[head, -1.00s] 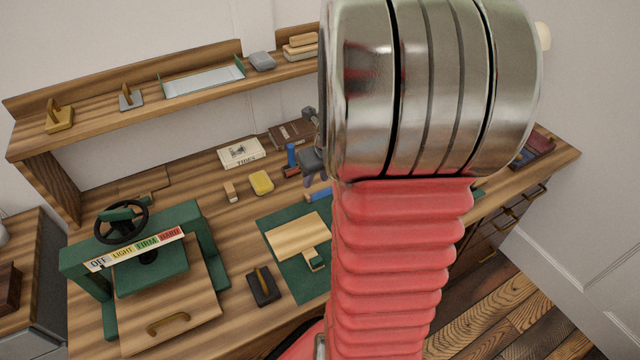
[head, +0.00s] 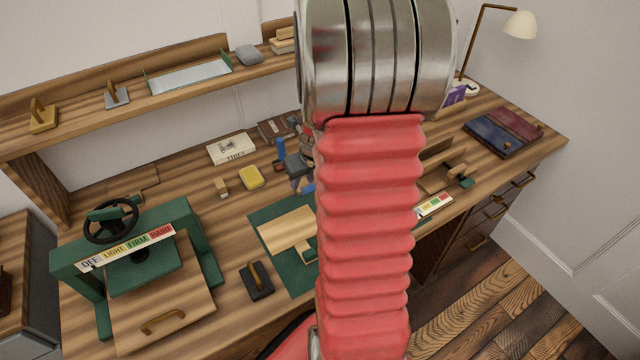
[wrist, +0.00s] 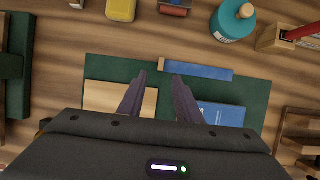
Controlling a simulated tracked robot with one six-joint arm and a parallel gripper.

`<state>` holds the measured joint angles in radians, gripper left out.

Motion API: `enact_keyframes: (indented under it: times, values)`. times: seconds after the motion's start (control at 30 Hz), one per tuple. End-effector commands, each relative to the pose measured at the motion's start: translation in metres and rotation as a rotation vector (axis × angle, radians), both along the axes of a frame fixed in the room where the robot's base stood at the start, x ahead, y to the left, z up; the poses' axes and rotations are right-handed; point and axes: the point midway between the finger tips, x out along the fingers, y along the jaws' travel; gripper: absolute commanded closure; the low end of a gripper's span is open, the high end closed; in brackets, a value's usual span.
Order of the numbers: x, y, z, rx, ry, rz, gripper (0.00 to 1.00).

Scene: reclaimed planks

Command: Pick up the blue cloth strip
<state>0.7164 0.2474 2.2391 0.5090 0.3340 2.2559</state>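A long blue strip (wrist: 200,71), which looks like the blue cloth strip, lies across the back edge of the green mat (wrist: 258,98) in the wrist view, with a tan piece at its left end. It also shows partly in the head view (head: 308,188), beside my arm. A flat blue piece (wrist: 222,115) with pale marks lies nearer on the mat, partly hidden by my gripper. My gripper (wrist: 158,76) is open and empty above the mat.
A wooden board (head: 288,232) lies on the mat's left. A yellow block (head: 250,177), a teal bottle (wrist: 233,20) and a wooden holder (wrist: 284,38) stand behind. A green press (head: 140,255) is at left. My arm hides part of the bench.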

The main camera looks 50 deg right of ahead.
Motion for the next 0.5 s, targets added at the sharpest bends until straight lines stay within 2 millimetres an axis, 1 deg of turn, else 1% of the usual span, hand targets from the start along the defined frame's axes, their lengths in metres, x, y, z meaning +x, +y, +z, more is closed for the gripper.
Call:
enact_keyframes:
  times: [0.1, 0.2, 0.5]
  values:
    - [0.005, -0.001, -0.012, 0.002, 0.001, 0.001, 0.69]
    - [0.007, -0.002, -0.018, 0.001, 0.002, 0.0, 0.69]
    - [0.008, -0.002, -0.021, 0.0, 0.001, 0.001, 0.69]
